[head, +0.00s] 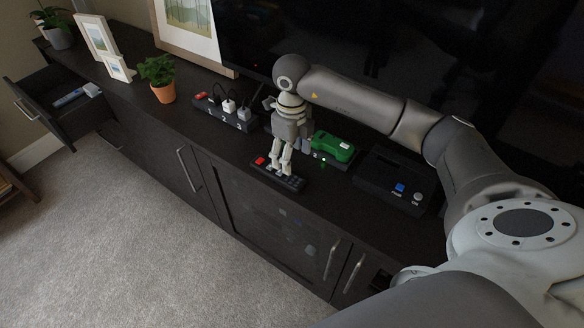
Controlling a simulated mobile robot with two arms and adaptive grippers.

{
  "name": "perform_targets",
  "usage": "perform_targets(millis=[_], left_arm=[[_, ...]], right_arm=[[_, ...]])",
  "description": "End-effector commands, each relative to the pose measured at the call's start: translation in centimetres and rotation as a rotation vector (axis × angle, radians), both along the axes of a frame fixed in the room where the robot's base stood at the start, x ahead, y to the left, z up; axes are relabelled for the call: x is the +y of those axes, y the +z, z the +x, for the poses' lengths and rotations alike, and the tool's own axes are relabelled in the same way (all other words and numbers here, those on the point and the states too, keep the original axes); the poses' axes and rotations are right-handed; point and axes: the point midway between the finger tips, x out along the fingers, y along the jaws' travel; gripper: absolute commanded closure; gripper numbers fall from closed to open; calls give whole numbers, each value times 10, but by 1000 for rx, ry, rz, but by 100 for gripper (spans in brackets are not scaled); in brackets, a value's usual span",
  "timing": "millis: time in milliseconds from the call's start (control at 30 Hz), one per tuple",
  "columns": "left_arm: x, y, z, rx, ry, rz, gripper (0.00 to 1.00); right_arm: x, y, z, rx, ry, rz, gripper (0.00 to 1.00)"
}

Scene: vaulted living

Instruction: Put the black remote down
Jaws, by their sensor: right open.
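The black remote (291,182) lies on the dark cabinet top (231,158), close to its front edge. It has a red spot at its left end. My right gripper (280,168) points down right over the remote, with its fingertips at the remote's upper face. Its jaws are open, and the fingers hide part of the remote. Whether the fingertips touch it I cannot tell. My left gripper is not in view.
A green device (332,147) stands just right of the gripper, and a black box (392,184) further right. A power strip (226,113) with plugs, a potted plant (163,92) and picture frames (97,38) stand left. A drawer (62,112) is open at far left.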

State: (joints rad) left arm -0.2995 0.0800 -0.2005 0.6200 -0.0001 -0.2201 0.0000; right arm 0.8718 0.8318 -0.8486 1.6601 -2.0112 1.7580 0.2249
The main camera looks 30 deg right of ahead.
Motion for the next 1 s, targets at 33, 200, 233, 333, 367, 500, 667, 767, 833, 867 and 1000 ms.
perform_targets(millis=[33,200,233,333,367,500,667,767,833,867,1000], left_arm=[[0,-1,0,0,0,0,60],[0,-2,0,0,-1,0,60],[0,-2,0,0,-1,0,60],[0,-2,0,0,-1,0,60],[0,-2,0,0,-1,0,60],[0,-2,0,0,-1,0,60],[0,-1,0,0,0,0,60],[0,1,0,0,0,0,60],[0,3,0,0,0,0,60],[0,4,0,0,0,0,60],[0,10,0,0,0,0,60]], right_arm=[[0,9,0,-3,0,-1,36],[-1,25,0,0,0,-1,36],[0,26,0,0,0,-1,36],[0,28,0,1,0,0,36],[0,28,0,2,0,-1,36],[0,28,0,1,0,0,36],[11,25,-1,-2,13,37,36],[47,16,-2,-16,45,163,36],[90,11,-6,-30,70,317,36],[111,11,-8,-38,77,397,36],[210,33,-20,-76,46,830,36]])
